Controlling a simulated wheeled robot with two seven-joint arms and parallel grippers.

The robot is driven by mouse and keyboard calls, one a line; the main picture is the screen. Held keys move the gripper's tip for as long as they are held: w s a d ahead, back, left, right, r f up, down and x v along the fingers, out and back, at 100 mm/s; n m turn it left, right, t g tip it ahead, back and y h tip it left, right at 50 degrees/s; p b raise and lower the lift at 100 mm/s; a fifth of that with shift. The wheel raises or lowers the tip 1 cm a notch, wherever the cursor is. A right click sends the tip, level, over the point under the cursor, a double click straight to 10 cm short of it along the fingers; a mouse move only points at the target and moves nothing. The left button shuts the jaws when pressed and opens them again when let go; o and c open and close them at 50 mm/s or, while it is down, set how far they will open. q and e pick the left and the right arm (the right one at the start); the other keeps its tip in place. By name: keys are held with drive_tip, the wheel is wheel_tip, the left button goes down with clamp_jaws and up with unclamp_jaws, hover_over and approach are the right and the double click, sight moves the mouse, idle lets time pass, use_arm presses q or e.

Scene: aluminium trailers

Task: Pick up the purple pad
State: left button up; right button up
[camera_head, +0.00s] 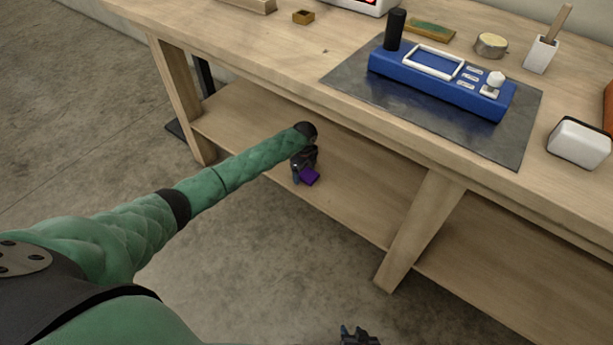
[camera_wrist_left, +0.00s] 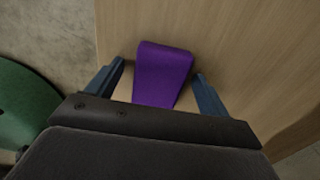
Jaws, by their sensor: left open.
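The purple pad (camera_head: 309,177) lies on the lower wooden shelf (camera_head: 352,212) of the workbench. My left gripper (camera_head: 305,172) reaches in under the bench top and is at the pad. In the left wrist view the pad (camera_wrist_left: 162,72) sits between the two blue fingers of my left gripper (camera_wrist_left: 160,82). The fingers are open, with a gap showing beside the pad on each side. The pad's near end is partly hidden by the gripper body. My right gripper (camera_head: 359,337) shows only in part at the bottom edge, away from the bench; its jaws are unclear.
The bench top (camera_head: 300,60) overhangs the shelf, and a wooden leg (camera_head: 418,230) stands right of my left gripper. On top are a blue device (camera_head: 440,82) on a dark mat (camera_head: 520,130), a white block (camera_head: 578,142) and a white cup (camera_head: 541,55). The shelf around the pad looks clear.

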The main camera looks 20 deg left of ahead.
sight(305, 171)
use_arm(q)
drive_tip(key=c, duration=1.1)
drive_tip(key=shift+o, duration=0.2)
drive_tip(key=shift+r, duration=0.45)
wheel_tip(305, 171, up, 3)
drive_tip(key=shift+f+p, duration=0.1)
drive_tip(key=shift+p, duration=0.25)
drive_tip(key=s+d+r+p, duration=0.1)
drive_tip(key=s+d+r, duration=0.5)
drive_tip(key=d, duration=0.3)
drive_tip(key=shift+s+d+r, duration=0.25)
drive_tip(key=shift+s+r, duration=0.15)
drive_tip(key=shift+r, duration=0.25)
